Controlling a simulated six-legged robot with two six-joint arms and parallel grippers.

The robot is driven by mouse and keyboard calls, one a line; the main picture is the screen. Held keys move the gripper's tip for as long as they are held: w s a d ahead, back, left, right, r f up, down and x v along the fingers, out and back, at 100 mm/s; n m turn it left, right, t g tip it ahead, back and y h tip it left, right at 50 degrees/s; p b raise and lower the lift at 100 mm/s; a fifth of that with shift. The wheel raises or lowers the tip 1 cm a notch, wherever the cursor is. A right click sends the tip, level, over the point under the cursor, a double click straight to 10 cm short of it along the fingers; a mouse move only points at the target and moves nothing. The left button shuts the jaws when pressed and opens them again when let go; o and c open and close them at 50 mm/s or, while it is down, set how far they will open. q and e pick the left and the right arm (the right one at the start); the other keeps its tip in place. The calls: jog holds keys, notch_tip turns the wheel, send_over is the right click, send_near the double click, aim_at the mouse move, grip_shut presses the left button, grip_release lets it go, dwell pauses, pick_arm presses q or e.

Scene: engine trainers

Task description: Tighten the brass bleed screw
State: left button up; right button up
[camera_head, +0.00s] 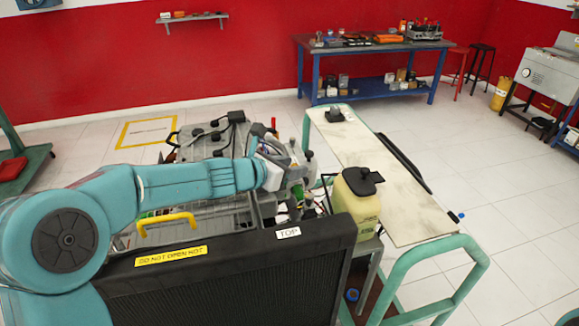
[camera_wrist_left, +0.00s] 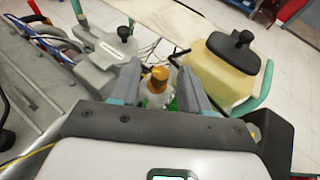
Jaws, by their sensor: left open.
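The brass bleed screw (camera_wrist_left: 160,73) shows in the left wrist view as a small golden-brown cap on a pale fitting with green below it. My left gripper (camera_wrist_left: 159,68) is open, with one finger on each side of the screw in that view. I cannot tell whether either finger touches it. In the head view my left gripper (camera_head: 288,166) reaches over the engine trainer (camera_head: 213,140), and I cannot make out the screw there. My right gripper is in neither view.
A yellowish tank with a black cap (camera_head: 358,201) stands right of the gripper; it also shows in the wrist view (camera_wrist_left: 230,75). A grey tank (camera_wrist_left: 112,55) is on the left. The black radiator (camera_head: 230,275) is in front. A blue workbench (camera_head: 372,46) stands behind.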

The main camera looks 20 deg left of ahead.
pick_arm(q)
jog(key=shift+a, duration=0.2)
jog(key=shift+s+r, duration=0.15)
jog(key=shift+s, duration=0.15)
jog(key=shift+s+d+r, duration=0.1)
jog(key=shift+s, duration=0.05)
jog(key=c, duration=0.5)
jog(key=shift+d, duration=0.1)
grip_shut()
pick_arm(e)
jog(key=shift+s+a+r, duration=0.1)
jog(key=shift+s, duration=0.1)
